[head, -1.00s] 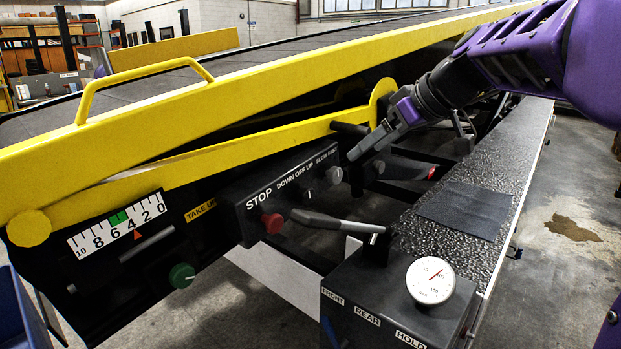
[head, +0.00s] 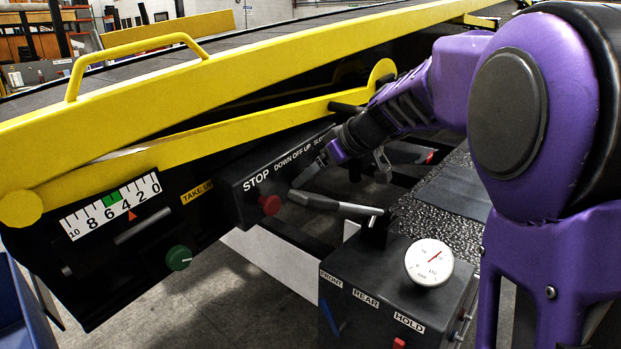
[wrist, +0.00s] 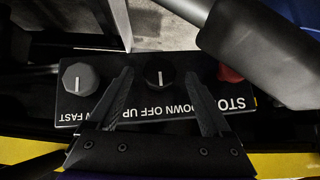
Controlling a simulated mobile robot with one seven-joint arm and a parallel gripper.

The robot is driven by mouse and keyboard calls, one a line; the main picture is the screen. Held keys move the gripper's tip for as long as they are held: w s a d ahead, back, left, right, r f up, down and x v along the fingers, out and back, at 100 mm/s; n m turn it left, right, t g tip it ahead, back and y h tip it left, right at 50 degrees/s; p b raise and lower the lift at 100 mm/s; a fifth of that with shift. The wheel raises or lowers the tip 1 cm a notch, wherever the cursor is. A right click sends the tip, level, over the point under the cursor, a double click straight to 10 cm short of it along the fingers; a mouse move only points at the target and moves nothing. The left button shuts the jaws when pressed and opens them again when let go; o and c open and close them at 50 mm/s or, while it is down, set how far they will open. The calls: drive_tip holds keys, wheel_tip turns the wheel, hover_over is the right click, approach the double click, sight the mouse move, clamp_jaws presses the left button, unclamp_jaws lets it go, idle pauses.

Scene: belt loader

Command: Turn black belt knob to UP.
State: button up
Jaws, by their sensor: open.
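The black belt knob (wrist: 160,79) stands on the control panel (head: 232,188) under the label DOWN OFF UP. In the wrist view its white mark runs straight up and down, in line with OFF. My gripper (wrist: 159,78) is open, with one finger on each side of the knob; gaps show between the fingers and the knob. In the head view my gripper (head: 307,173) is at the panel and covers the knob.
A red STOP button (head: 270,205) and a dark lever handle (head: 325,202) are close to my gripper. A grey speed knob (wrist: 80,78) is just beyond the other finger. A black box with a dial gauge (head: 429,262) stands in front.

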drive_tip(key=shift+x, duration=1.05)
